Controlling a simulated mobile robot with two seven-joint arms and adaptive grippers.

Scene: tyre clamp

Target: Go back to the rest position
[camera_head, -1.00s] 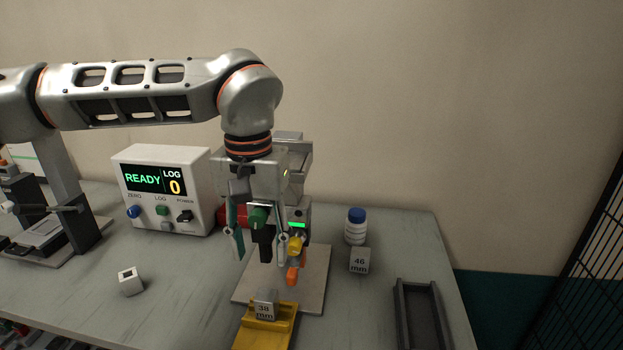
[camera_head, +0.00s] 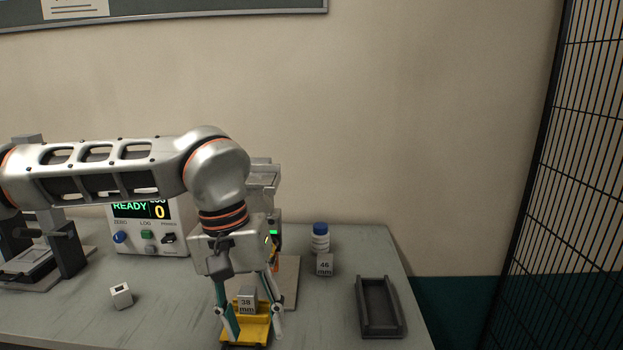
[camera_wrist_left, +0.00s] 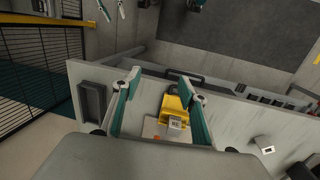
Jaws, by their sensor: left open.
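My left gripper (camera_head: 250,325) is open, pointing down, with its fingers on either side of the yellow holder (camera_head: 259,334). The grey 38 mm block (camera_head: 246,301) sits on the holder and shows between the fingers; I cannot tell whether they touch it. In the left wrist view the open fingers (camera_wrist_left: 160,78) have the holder (camera_wrist_left: 170,104) and block (camera_wrist_left: 175,124) between and below them. Two teal-lined fingers of my right gripper (camera_wrist_left: 112,9) show small and apart at the top of that view. The rest of the right arm is mostly out of view.
A display box (camera_head: 150,235) reading READY and 0 stands left behind my arm. A mesh fence (camera_head: 545,180) stands far right.

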